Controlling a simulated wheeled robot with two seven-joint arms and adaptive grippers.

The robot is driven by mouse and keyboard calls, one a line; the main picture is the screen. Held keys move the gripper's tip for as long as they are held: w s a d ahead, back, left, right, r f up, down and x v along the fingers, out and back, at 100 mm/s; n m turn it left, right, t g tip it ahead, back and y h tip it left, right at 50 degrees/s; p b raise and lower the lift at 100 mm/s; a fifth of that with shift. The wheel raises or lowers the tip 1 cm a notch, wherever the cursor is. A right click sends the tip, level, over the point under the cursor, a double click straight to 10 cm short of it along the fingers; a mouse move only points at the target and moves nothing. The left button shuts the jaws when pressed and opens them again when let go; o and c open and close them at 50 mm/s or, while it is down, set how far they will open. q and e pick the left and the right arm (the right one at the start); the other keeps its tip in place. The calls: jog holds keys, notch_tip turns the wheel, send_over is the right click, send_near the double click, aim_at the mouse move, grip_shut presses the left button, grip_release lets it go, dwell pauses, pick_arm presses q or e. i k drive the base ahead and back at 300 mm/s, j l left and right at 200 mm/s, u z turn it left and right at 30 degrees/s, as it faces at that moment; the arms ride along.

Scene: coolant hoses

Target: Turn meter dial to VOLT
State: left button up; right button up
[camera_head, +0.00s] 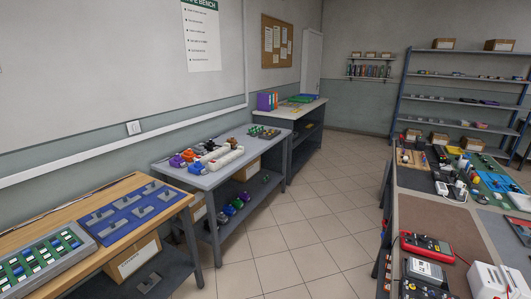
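A red meter with a dark face (427,246) lies on the bench at the right, near that bench's left edge. It is small here, and its dial and dial setting cannot be read. Neither of my grippers shows in the head view.
The right bench (453,231) also holds a grey-and-black device (425,277), a white box (497,281) and many small items farther back. Along the left wall stand a wooden-topped table (110,190) with a blue tray (130,212), and a grey table (215,178). Tiled floor (300,232) between is clear.

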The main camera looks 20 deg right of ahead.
aim_at(423, 239)
jog(key=i+z, duration=0.15)
jog(key=z, duration=0.3)
jog(key=i+z, duration=0.15)
jog(key=z, duration=0.3)
jog(key=i+j+z, duration=0.1)
jog(key=z, duration=0.35)
jog(key=i+j+z, duration=0.1)
jog(key=z, duration=0.3)
jog(key=i+j+z, duration=0.1)
jog(key=z, duration=0.35)
jog(key=j+z, duration=0.25)
jog(key=z, duration=0.2)
jog(key=i+j+z, duration=0.2)
jog(key=z, duration=0.15)
jog(key=i+j+z, duration=0.15)
jog(key=j+z, duration=0.25)
jog(key=i+j+z, duration=0.1)
jog(key=j+z, duration=0.25)
